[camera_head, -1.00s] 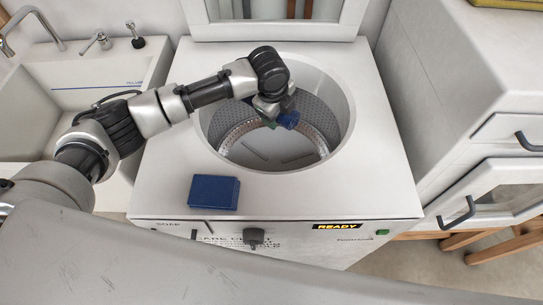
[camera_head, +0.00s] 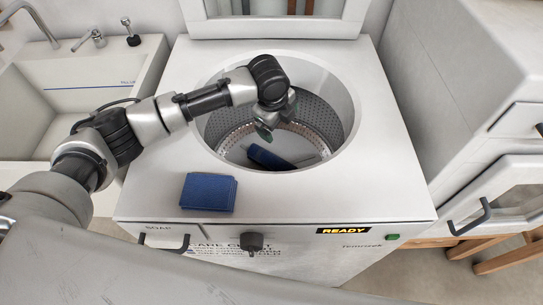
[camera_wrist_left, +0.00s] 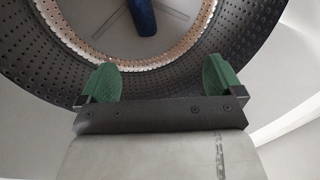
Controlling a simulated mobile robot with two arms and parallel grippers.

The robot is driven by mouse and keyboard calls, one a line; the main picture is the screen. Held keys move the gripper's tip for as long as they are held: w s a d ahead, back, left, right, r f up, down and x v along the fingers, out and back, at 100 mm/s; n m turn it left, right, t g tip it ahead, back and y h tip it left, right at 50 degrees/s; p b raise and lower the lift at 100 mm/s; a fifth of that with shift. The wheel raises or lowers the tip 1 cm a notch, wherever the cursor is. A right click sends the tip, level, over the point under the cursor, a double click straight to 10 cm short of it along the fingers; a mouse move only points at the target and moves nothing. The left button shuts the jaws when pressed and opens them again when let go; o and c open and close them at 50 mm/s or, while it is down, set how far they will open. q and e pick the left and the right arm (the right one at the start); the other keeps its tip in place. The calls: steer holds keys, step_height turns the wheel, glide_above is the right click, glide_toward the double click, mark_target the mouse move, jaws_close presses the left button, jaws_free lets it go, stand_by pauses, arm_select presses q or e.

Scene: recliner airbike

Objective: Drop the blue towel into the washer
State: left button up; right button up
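The washer (camera_head: 390,150) stands open at the top, with a perforated metal drum (camera_head: 325,115) inside. A blue towel (camera_head: 268,157) lies at the bottom of the drum; in the left wrist view, the blue towel (camera_wrist_left: 143,14) shows at the top edge, partly cut off. A second blue folded towel (camera_head: 208,191) lies flat on the washer's top, at the front left. My left gripper (camera_head: 268,126) is over the drum opening, above the towel inside and apart from it. Its green fingers are spread and empty in the left wrist view (camera_wrist_left: 162,82). My right gripper is not in view.
A sink (camera_head: 88,85) with a faucet stands on the left. A white cabinet (camera_head: 440,80) with dark handles stands close on the right. The washer's front panel has a dark knob (camera_head: 251,241) and a display (camera_head: 343,231) reading READY.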

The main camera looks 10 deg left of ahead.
arm_select(q)
steer(key=v, duration=1)
steer(key=shift+r+p, duration=0.35)
steer(key=shift+r, duration=0.05)
